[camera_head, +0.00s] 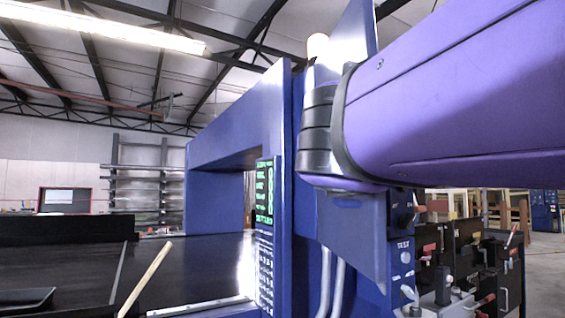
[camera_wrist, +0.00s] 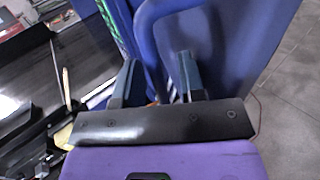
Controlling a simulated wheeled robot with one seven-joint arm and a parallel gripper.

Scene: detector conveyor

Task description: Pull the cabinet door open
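In the wrist view my gripper (camera_wrist: 160,70) has its two dark fingers apart, with a clear gap between them. A large smooth blue panel (camera_wrist: 245,40), which looks like the cabinet door, stands beyond and to the right of the fingers. A rounded blue bar (camera_wrist: 146,22) curves along its left side, just past the fingertips. I cannot tell whether a finger touches the bar or panel. In the head view the blue detector housing (camera_head: 235,125) stands over the belt. My purple arm covers much of the right side, and my fingers cannot be made out there.
A display with green text (camera_head: 264,190) is on the housing. The dark conveyor (camera_head: 195,265) runs to the left, with a pale stick (camera_head: 146,275) rising beside it. Pale pipes (camera_head: 325,280) and a tool-covered stand (camera_head: 460,265) are at right. Bare floor (camera_wrist: 285,115) lies right of the panel.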

